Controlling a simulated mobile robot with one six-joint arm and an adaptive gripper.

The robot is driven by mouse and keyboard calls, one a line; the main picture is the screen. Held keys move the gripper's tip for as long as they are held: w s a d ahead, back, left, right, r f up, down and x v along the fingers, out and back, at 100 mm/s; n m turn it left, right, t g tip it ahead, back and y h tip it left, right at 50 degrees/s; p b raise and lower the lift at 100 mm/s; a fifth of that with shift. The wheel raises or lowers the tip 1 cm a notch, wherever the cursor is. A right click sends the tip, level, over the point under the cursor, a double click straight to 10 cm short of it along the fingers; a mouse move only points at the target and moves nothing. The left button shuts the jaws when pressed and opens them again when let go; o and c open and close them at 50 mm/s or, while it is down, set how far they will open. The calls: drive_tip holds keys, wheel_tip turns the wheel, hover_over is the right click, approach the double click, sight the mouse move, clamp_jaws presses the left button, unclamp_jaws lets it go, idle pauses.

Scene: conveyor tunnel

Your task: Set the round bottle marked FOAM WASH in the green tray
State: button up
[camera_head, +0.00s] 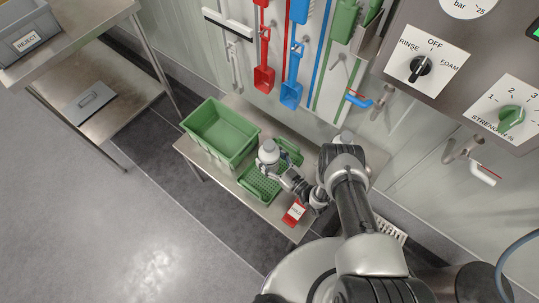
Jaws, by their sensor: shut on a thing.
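A pale grey round bottle (268,149) stands out above the green tray, its top facing the camera; no marking can be read on it. My gripper (271,164) is shut on this bottle, reaching in from the right. The shallow green tray (258,192) lies on the steel bench, below and partly behind my gripper and wrist. Whether the bottle's base touches the tray is hidden.
A deep green crate (201,138) stands on the bench left of the tray. A red item with a white label (294,213) lies near the bench's front right. Red and blue tools (291,94) hang on the wall behind. A control panel (435,45) is at upper right.

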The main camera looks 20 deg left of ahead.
drive_tip(key=shift+f+b, duration=1.15)
drive_tip(key=shift+f, duration=1)
drive_tip(key=o, duration=1.7)
drive_tip(key=shift+c, duration=0.2)
drive_tip(key=v, duration=1.2)
